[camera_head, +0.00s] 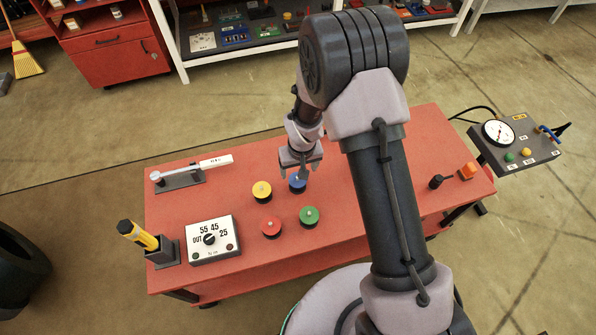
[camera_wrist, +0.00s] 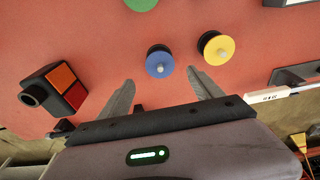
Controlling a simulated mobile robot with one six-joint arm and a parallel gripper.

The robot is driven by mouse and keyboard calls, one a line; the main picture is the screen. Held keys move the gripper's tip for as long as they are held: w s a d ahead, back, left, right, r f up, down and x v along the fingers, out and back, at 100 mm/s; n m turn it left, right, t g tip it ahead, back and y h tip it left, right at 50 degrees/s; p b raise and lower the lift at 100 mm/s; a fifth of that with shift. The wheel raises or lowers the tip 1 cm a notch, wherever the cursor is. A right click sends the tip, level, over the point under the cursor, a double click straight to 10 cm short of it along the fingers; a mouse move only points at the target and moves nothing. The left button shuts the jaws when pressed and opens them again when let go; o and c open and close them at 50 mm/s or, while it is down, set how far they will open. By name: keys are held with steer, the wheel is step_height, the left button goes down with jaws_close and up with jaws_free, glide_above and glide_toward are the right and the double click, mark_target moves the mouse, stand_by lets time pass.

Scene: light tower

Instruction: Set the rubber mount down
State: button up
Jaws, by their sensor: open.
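Several round pieces, each a coloured disc with a pale central stud, stand upright on the red bench top. They look like rubber mounts. The blue one (camera_head: 297,184) is right under my gripper (camera_head: 300,168), partly covered by it. In the wrist view the blue mount (camera_wrist: 159,61) shows a dark body and lies between the fingertips of my gripper (camera_wrist: 161,75). The fingers are spread, with a visible gap on each side of it. Whether they are level with the mount I cannot tell. The yellow (camera_head: 262,191), red (camera_head: 270,227) and green (camera_head: 309,216) ones stand close by.
A gauge box (camera_head: 515,141) is beyond the right edge.

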steer(key=s+d+r+m+t+p, duration=0.1)
steer(key=s+d+r+m, duration=0.15)
steer(key=r, duration=0.95)
steer(key=s+d+r+m, duration=0.1)
steer(key=s+d+r, duration=0.15)
steer(key=r, duration=1.05)
steer(key=s+d+r+m+t, duration=0.1)
steer(key=s+d+r+m, duration=0.1)
steer(key=s+r, duration=0.4)
steer(key=s+d+r+m+t+y, duration=0.1)
steer(key=s+d+r+m+t, duration=0.1)
steer(key=s+r, duration=0.4)
steer(key=s, duration=0.5)
steer(key=shift+s+d+r+y, duration=0.15)
steer(key=shift+d+r+y, duration=0.15)
steer(key=shift+d, duration=0.05)
